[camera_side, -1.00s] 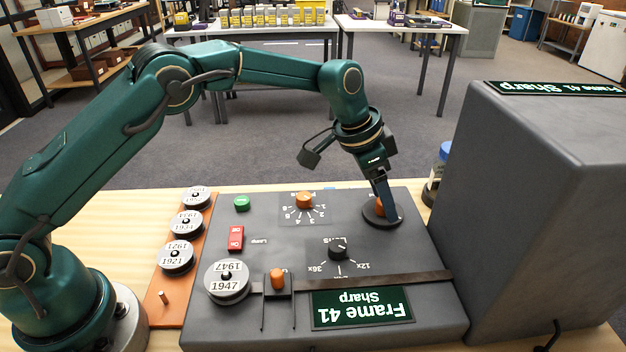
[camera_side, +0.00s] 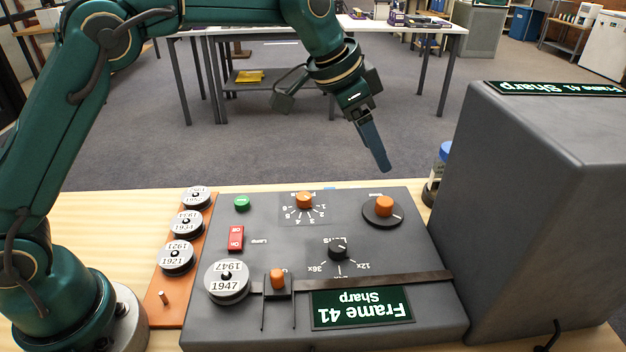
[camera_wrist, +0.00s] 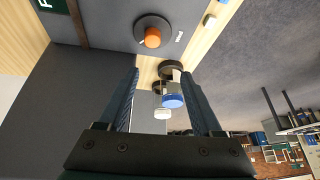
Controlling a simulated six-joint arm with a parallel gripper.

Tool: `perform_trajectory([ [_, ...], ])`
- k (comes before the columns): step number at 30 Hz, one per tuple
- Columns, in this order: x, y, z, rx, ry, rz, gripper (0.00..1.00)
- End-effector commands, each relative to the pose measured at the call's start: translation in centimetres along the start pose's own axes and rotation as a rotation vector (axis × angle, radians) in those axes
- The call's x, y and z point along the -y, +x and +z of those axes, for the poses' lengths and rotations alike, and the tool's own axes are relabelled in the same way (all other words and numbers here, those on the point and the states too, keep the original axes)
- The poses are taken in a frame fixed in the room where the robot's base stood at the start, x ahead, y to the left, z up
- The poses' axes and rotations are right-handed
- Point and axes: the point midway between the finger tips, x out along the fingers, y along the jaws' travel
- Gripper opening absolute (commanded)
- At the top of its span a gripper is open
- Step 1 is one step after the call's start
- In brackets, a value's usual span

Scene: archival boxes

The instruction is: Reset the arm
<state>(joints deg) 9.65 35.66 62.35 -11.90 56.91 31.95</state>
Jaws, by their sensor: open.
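My gripper (camera_side: 376,155) hangs in the air above and behind the far right part of the grey control panel (camera_side: 200,318). It is empty, and in the wrist view (camera_wrist: 170,75) its two fingers stand apart. The panel's display (camera_side: 362,309) reads "Frame 41 Sharp".
A large grey box (camera_side: 545,200) stands to the right of the panel. A blue-capped jar (camera_side: 437,175) stands between them at the back. Reel 1947 (camera_side: 227,283) is on the panel.

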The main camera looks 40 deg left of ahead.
Motion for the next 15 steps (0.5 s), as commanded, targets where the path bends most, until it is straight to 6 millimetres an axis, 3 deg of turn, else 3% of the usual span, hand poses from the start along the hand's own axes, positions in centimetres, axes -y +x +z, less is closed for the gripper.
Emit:
perform_trajectory([
  [1,0.3,-2.2,-0.1,-0.027,-0.003,-0.023,0.67],
  [6,0.3,-8.1,1.6,-0.07,-0.047,-0.084,0.67],
  [11,-0.4,-12.2,4.6,-0.093,-0.115,-0.136,0.67],
  [15,-1.5,-14.7,8.2,-0.104,-0.188,-0.177,0.67],
])
